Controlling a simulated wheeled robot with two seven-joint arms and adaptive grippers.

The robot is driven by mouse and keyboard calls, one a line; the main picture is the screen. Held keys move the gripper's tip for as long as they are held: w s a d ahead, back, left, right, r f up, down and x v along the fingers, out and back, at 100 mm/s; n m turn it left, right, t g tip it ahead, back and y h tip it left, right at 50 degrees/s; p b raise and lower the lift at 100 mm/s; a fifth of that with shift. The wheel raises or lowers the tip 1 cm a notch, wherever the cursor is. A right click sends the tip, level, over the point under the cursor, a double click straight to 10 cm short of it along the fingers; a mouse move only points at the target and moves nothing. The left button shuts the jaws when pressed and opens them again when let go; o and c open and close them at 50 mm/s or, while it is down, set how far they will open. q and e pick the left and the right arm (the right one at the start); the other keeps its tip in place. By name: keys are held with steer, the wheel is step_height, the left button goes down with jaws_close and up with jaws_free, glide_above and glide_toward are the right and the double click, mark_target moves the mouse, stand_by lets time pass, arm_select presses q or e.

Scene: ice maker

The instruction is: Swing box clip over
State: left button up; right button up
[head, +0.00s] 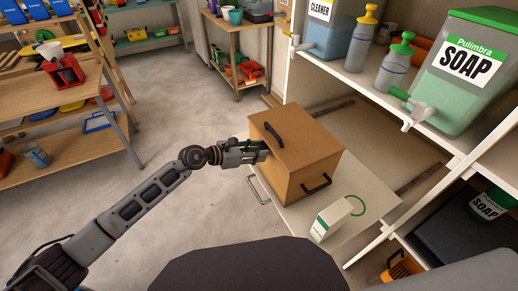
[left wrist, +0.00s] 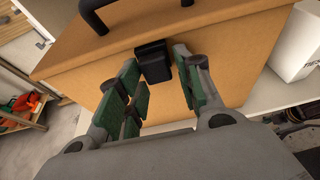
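A brown wooden box (head: 310,167) with black handles sits on a pale pull-out shelf (head: 372,192). My left gripper (head: 264,152) is at the box's left side, near the top edge. In the left wrist view, a black clip (left wrist: 153,61) sits at the lid edge, on the box's front face as seen there (left wrist: 225,62). The left gripper's green-padded fingers (left wrist: 162,76) are apart, one on each side of the clip, with the tips close to it. I cannot tell whether a finger touches the clip. The clip is hidden behind the gripper in the head view. My right gripper is not in view.
Soap dispensers (head: 455,75) and bottles (head: 394,68) stand on the shelf above. Wooden racks (head: 62,135) stand at left. The floor between is clear.

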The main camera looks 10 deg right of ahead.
arm_select(q)
steer(key=shift+o, duration=0.7)
steer(key=shift+w+r, duration=0.1)
steer(key=shift+r, duration=0.1)
steer(key=shift+a, duration=0.1)
steer(key=v, duration=0.7)
steer(key=shift+p, duration=0.35)
